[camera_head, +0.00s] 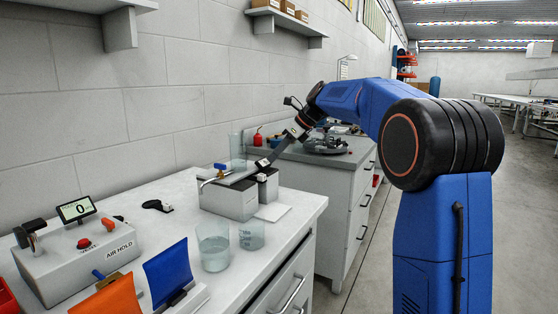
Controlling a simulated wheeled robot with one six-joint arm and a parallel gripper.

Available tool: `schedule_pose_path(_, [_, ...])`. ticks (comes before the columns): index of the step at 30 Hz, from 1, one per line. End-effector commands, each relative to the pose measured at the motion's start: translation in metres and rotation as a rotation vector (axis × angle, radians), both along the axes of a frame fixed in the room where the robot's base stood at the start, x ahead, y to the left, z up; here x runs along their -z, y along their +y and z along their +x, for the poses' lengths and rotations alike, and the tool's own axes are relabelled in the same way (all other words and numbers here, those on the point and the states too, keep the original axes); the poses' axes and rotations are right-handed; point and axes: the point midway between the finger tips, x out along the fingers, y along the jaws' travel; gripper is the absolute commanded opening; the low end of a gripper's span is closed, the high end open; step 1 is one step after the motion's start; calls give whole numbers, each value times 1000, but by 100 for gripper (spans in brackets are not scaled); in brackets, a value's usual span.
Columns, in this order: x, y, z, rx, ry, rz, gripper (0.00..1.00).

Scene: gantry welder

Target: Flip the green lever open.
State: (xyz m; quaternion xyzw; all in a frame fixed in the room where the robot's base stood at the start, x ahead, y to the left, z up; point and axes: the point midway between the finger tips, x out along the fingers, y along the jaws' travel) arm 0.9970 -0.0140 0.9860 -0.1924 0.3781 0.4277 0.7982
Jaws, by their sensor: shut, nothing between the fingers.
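I cannot make out a green lever in this view. My arm reaches from the right over the far end of the bench. My gripper (263,164) is small and dark here, pointing down and left at the right side of the box unit's top. It is shut, with nothing seen in it. Whether it touches the unit I cannot tell. It may hide part of the unit's top.
On the white bench (185,221) stand an AIR HOLD box (77,262), a small display (76,209), two glass beakers (213,252), a blue panel (168,272) and an orange panel (108,300). A second cabinet (340,190) stands behind. The floor at right is clear.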

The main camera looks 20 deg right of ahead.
Motion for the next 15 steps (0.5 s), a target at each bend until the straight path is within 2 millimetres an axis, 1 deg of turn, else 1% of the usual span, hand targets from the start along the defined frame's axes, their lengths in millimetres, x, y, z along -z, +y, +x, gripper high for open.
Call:
schedule_pose_path(1, [-2,5,4,-5,26,-29,0])
schedule_pose_path(11, [-8,17,17,-2,186,-187,0])
schedule_pose_path(15, [-9,17,17,0,191,-190,0])
